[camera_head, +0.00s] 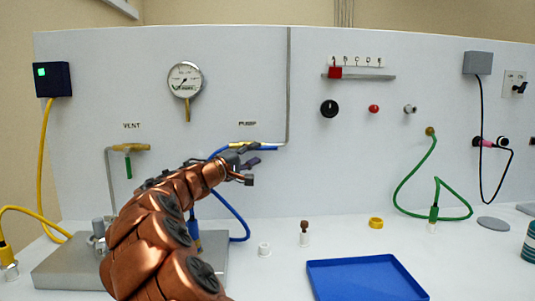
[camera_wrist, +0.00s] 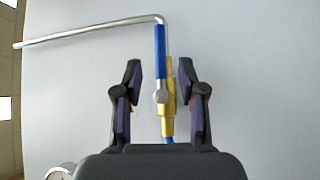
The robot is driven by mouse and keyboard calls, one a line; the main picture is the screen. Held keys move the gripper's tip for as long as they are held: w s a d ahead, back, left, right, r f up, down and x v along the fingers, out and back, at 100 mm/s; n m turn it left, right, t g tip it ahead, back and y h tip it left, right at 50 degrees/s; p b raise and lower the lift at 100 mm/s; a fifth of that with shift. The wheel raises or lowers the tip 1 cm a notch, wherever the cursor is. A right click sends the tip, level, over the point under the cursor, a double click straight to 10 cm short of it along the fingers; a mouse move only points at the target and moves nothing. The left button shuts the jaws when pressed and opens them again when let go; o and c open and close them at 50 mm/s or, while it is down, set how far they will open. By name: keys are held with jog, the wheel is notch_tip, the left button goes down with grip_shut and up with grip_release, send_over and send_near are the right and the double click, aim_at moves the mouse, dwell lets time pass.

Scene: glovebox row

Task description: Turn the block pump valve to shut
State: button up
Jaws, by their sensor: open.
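The pump valve (camera_head: 243,145) is on the white panel under the PUMP label (camera_head: 247,124). It has a yellow body, which also shows in the wrist view (camera_wrist: 168,118). Its blue handle (camera_head: 264,148) lies level, along the metal pipe. In the wrist view the blue handle (camera_wrist: 160,52) runs up from a round pivot (camera_wrist: 161,97), between my fingers. My gripper (camera_head: 246,166) is open in front of the valve, with a finger to each side in the wrist view (camera_wrist: 160,90). I see no contact. My gripper partly hides the valve in the head view.
The vent valve (camera_head: 128,148) at left has a green handle (camera_head: 128,166) hanging down. A gauge (camera_head: 185,79) is above. A blue hose (camera_head: 238,218) hangs below the pump valve. A blue tray (camera_head: 366,278) and small parts lie on the white bench.

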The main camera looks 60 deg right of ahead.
aim_at(265, 149)
jog(key=d, duration=0.4)
jog(key=s+d+r, duration=0.1)
jog(key=d, duration=0.1)
jog(key=shift+d, duration=0.35)
grip_shut()
jog(key=shift+a, duration=0.1)
